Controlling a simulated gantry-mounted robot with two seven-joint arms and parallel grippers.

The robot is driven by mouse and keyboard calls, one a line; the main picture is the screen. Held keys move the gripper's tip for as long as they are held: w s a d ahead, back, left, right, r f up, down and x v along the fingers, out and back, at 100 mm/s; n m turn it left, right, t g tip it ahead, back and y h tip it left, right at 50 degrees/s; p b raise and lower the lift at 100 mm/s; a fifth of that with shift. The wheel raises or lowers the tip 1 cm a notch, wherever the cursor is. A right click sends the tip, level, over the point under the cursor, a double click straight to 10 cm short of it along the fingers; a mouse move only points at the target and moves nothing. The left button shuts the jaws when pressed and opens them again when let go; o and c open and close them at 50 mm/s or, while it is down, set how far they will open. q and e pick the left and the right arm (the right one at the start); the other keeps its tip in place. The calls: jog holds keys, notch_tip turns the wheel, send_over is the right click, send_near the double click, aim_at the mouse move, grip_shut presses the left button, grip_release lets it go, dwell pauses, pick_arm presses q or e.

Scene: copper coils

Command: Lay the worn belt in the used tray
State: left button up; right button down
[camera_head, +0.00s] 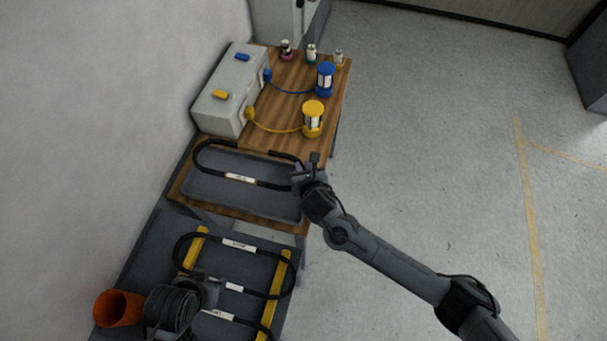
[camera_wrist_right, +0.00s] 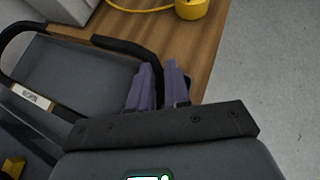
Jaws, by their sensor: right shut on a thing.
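A black belt loop with a white label (camera_head: 240,178) lies over a dark grey tray (camera_head: 222,192) on the wooden bench; the label's print is too small to read. My right gripper (camera_head: 306,174) is at the tray's right side, shut on the belt's right end, which its fingers hide. In the right wrist view, the belt (camera_wrist_right: 128,46) runs to the purple-grey fingers (camera_wrist_right: 158,86), and the tray (camera_wrist_right: 75,72) shows inside the loop. I cannot tell whether the belt touches the tray floor.
More labelled black belts (camera_head: 240,244) lie across yellow bars (camera_head: 277,290) on a nearer dark surface. An orange cylinder (camera_head: 118,308) is at lower left. Floor at right is clear.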

jog(key=shift+f+b, duration=0.3)
jog(key=shift+f, duration=2.1)
jog(key=c, duration=1.1)
grip_release()
